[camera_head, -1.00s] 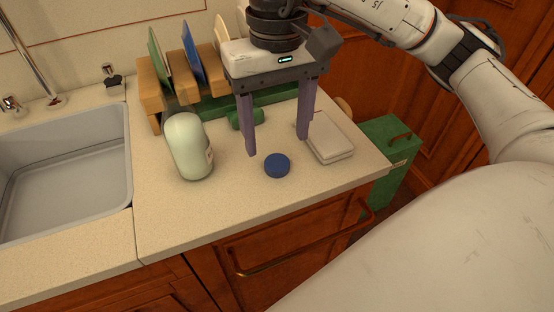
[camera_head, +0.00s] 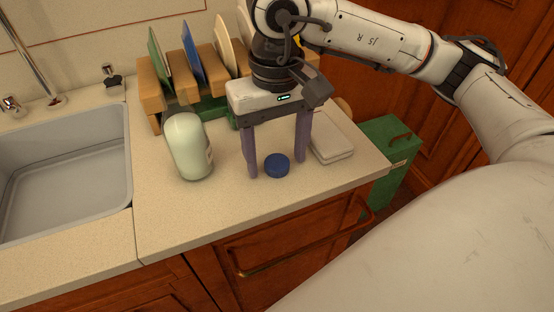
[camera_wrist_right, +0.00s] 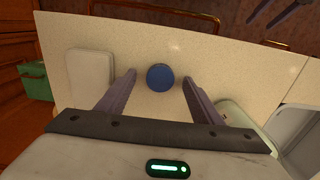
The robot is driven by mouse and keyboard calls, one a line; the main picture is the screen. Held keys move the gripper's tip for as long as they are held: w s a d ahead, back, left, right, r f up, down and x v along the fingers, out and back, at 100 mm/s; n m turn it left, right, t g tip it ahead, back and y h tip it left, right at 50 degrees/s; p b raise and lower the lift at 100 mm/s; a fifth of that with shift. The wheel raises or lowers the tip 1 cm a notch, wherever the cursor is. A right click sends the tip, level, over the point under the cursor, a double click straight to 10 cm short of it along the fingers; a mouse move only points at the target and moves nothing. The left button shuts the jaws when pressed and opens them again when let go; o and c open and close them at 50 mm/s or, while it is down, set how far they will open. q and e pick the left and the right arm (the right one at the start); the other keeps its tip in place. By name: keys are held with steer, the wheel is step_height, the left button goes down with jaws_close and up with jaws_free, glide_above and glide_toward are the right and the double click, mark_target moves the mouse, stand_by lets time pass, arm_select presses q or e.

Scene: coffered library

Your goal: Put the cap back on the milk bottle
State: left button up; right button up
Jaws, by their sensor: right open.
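The blue cap (camera_head: 277,165) lies flat on the counter, right of the milk bottle.
A wooden rack (camera_head: 149,88) with several plates stands behind the bottle. A pale rectangular container (camera_head: 331,143) lies right of the gripper. The sink (camera_head: 66,165) is at the left. The front of the counter (camera_head: 215,208) is clear.

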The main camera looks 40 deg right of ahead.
mark_target(277, 161)
steer(key=c, duration=1.1)
steer(key=shift+r, duration=0.1)
step_height(277, 161, up, 10)
steer(key=p, duration=0.1)
steer(key=shift+p, duration=0.3)
